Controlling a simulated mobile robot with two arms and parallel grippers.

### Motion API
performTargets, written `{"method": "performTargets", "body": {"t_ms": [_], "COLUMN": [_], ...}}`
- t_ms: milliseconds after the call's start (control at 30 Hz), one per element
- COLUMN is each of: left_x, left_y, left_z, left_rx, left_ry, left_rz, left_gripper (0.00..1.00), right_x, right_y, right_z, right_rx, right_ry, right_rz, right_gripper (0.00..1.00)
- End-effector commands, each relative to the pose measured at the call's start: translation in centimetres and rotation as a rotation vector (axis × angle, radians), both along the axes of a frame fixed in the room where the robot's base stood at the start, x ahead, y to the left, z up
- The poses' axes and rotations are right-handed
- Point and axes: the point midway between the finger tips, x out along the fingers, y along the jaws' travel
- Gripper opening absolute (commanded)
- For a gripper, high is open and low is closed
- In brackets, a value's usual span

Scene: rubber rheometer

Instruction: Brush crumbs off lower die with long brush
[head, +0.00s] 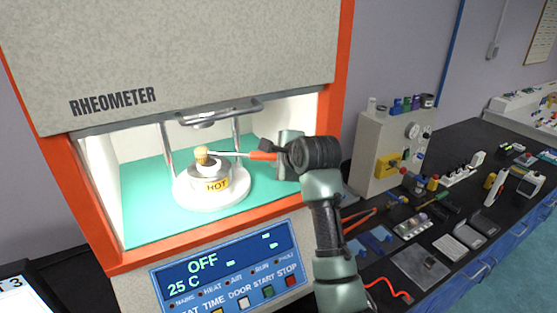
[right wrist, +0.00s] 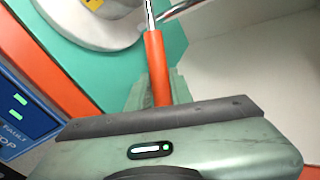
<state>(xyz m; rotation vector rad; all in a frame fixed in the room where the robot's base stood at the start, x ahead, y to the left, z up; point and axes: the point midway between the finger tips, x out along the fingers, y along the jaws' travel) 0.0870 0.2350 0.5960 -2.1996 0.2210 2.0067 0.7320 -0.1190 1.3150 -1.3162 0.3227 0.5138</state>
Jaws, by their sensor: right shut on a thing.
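The lower die (head: 212,184) is a short metal cylinder with a yellow HOT label, on a round white base inside the rheometer chamber. My right gripper (head: 281,154) is inside the chamber opening, to the right of the die, shut on the orange handle of the long brush (head: 263,156). The brush lies about level, and its tan bristles are over the die's top, seeming to touch it. The bristles and brush cover much of the die top, and I cannot make out crumbs. The right wrist view shows the orange handle (right wrist: 156,65) between the fingers. My left gripper is not in view.
The rheometer (head: 200,50) has its door up, with a grey handle bar (head: 217,113) above the die and upright posts behind. Its panel (head: 230,277) reads OFF and 25 C. The black bench (head: 455,210) at right is crowded with tools and a beige cabinet.

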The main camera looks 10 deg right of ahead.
Motion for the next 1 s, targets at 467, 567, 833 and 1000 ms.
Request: {"method": "performTargets", "body": {"t_ms": [467, 567, 833, 1000], "left_x": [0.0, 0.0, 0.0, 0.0], "left_y": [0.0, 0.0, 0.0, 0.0], "left_z": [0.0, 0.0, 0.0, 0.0], "left_rx": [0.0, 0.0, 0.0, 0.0], "left_ry": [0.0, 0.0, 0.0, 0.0], "left_rz": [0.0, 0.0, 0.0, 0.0], "left_gripper": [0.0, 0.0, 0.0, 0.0], "right_x": [-1.4, -2.0, -2.5, -2.2], "right_y": [-0.4, -0.6, -1.0, -1.7], "right_z": [-0.1, -0.1, 0.0, -0.1], "right_rx": [0.0, -0.001, -0.001, -0.001], "right_ry": [0.002, 0.002, 0.001, 0.002], "right_rz": [0.001, 0.001, 0.0, 0.0], "right_gripper": [0.0, 0.0, 0.0, 0.0]}}
